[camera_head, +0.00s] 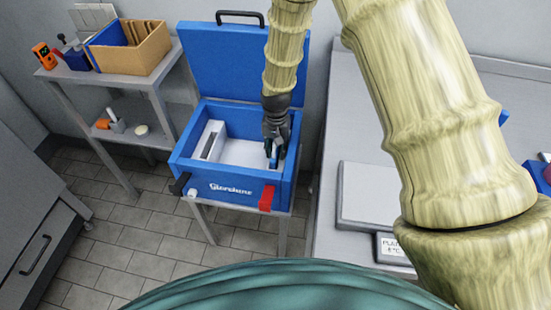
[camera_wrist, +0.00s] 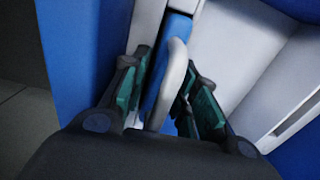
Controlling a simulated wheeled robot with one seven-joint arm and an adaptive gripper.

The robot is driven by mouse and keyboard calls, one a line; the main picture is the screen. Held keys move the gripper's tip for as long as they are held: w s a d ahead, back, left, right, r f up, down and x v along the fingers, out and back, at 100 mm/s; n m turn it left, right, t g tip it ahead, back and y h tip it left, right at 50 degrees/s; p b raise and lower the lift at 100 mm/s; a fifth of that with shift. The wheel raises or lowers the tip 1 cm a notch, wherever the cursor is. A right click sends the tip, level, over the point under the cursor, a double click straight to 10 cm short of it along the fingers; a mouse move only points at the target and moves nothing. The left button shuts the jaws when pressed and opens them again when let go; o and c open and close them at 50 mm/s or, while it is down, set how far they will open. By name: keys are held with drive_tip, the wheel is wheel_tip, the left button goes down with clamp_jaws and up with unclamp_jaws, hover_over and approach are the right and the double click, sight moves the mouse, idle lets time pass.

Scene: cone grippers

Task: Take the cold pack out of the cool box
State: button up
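The blue cool box (camera_head: 232,192) stands on a small stand with its lid (camera_head: 232,70) raised at the back. Its inside is white. My gripper (camera_head: 274,152) points down into the box at its right end. The cold pack, blue with a pale rounded edge, stands upright in the wrist view (camera_wrist: 172,85), and a blue sliver of it shows in the head view (camera_head: 275,160). My gripper's green-padded fingers (camera_wrist: 168,98) are apart on either side of the pack. I see no firm contact. The pack's lower part is hidden.
A white divider or holder (camera_head: 212,140) is at the box's left inside. A red latch (camera_head: 266,198) and a black one (camera_head: 180,184) are on the front. A shelf with a cardboard bin (camera_head: 135,52) stands left; a grey counter (camera_head: 345,125) stands right.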

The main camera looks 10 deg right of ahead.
clamp_jaws()
drive_tip(key=shift+r, duration=0.2)
